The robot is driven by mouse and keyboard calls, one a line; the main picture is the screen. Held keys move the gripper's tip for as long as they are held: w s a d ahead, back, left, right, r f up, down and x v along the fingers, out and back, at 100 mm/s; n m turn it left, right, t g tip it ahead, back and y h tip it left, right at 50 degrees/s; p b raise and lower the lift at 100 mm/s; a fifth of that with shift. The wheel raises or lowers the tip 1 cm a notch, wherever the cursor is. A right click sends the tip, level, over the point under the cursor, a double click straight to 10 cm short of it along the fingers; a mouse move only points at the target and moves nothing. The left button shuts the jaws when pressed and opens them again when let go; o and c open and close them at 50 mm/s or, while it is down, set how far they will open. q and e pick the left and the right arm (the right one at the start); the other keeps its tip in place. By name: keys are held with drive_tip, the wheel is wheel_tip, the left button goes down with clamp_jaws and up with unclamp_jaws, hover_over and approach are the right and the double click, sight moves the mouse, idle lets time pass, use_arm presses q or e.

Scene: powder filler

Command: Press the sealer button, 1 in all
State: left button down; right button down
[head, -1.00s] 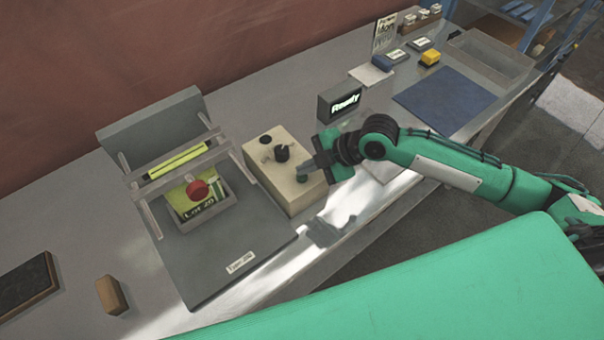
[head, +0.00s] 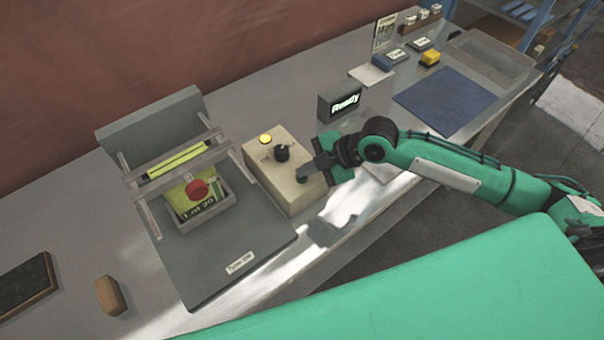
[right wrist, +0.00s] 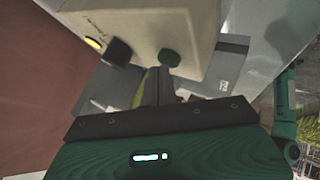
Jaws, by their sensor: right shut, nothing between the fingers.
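The beige control box (head: 290,190) stands beside the sealer (head: 225,255). A yellow-green pouch (head: 184,206) lies in the sealer's tray below the bar and a red knob (head: 197,190). My left gripper is out of view.
A display reading "Ready" (head: 340,102) stands behind my right gripper. A blue mat (head: 445,100), a yellow block (head: 430,58) and a grey tray (head: 490,58) are farther right. A brown block (head: 110,295) and a dark framed pad (head: 28,285) lie at left.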

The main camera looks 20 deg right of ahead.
idle(0.4)
drive_tip(key=shift+r+p, duration=0.85)
drive_tip(key=shift+r, duration=0.1)
wheel_tip(320, 180, up, 5)
drive_tip(key=p, duration=0.4)
idle(0.6)
